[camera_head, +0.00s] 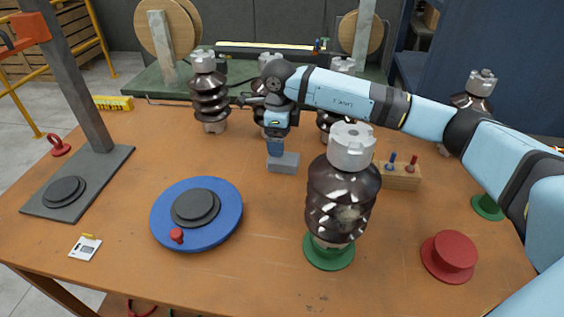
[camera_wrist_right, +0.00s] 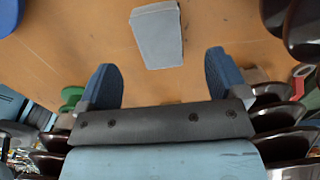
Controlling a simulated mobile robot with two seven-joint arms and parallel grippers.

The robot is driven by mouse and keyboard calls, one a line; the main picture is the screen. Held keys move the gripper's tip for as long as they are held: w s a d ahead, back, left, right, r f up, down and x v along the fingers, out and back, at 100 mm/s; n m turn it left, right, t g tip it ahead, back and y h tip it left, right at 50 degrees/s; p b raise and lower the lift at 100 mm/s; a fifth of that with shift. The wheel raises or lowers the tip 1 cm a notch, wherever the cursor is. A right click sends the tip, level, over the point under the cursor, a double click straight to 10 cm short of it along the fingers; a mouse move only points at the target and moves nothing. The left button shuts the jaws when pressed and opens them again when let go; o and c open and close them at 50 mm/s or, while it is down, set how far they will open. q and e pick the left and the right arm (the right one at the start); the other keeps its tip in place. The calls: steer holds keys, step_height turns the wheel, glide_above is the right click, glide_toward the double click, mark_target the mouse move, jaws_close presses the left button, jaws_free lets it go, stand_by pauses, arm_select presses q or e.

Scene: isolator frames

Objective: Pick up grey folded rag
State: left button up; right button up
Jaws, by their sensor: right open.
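The grey folded rag (camera_head: 284,163) is a small block-like bundle lying flat on the orange-brown table, near its middle. My right gripper (camera_head: 275,148) reaches in from the right and points down just above and behind the rag, overlapping its far edge in the head view. In the right wrist view the rag (camera_wrist_right: 158,36) lies beyond the fingertips, lined up with the gap between them. The right gripper (camera_wrist_right: 164,72) is open with two blue fingers spread apart and nothing between them. My left gripper is not in view.
A large brown insulator (camera_head: 341,200) stands upright on a green base right of the rag. A blue disc (camera_head: 222,231) lies front left. A wooden block with small pegs (camera_head: 400,177) sits to the right. More insulators (camera_head: 209,92) stand behind.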

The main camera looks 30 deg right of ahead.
mark_target(283, 159)
steer(key=shift+f, duration=0.9)
steer(key=f, duration=0.3)
steer(key=s+f, duration=0.1)
steer(key=shift+d+f, duration=0.2)
steer(key=shift+d, duration=0.15)
steer(key=shift+w+f, duration=0.1)
steer(key=shift+f, duration=0.4)
steer(key=shift+c, duration=0.4)
steer(key=c, duration=0.9)
